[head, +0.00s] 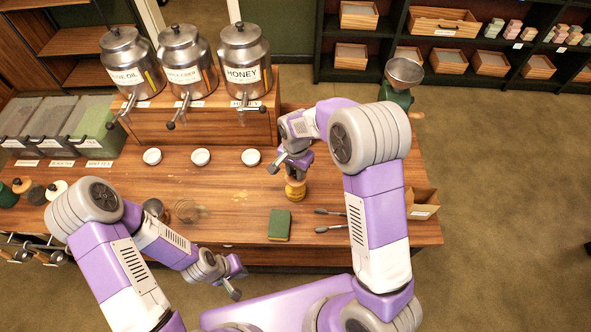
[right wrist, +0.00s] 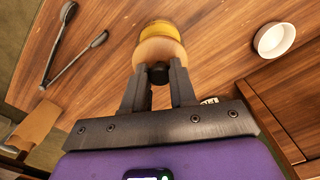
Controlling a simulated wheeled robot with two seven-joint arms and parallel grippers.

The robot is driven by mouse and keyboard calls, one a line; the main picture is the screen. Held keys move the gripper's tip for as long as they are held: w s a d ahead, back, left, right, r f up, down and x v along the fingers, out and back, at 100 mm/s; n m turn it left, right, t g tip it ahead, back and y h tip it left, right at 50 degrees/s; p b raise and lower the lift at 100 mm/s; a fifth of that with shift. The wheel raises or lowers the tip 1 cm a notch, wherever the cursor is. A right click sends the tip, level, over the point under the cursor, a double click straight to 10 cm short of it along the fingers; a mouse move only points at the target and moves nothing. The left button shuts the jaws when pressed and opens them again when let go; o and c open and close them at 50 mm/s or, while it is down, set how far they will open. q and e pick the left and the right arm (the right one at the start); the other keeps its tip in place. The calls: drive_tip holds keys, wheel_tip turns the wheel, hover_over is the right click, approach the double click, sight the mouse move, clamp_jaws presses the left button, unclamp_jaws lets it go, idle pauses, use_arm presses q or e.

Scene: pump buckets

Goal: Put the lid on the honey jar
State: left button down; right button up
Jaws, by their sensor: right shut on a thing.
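The honey jar (head: 296,192) is a small yellow jar standing on the wooden table, near the middle. It also shows in the right wrist view (right wrist: 160,28). A round wooden lid (right wrist: 160,50) with a black knob (right wrist: 158,73) is at the jar's mouth; I cannot tell whether it rests fully on the rim. My right gripper (head: 294,168) is over the jar, its two fingers shut on the lid's knob in the right wrist view (right wrist: 158,78). My left gripper (head: 239,283) is empty in front of the table's front edge, its fingers apart.
A metal HONEY canister (head: 243,62) stands on the raised shelf with two others. Small white bowls (head: 251,157) line the table below.

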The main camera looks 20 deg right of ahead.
drive_tip(key=shift+f, duration=0.25)
idle(0.3)
drive_tip(key=o, duration=1.3)
drive_tip(key=shift+c, duration=0.2)
drive_tip(key=shift+r+p, duration=1.95)
drive_tip(key=shift+r, duration=0.85)
clamp_jaws()
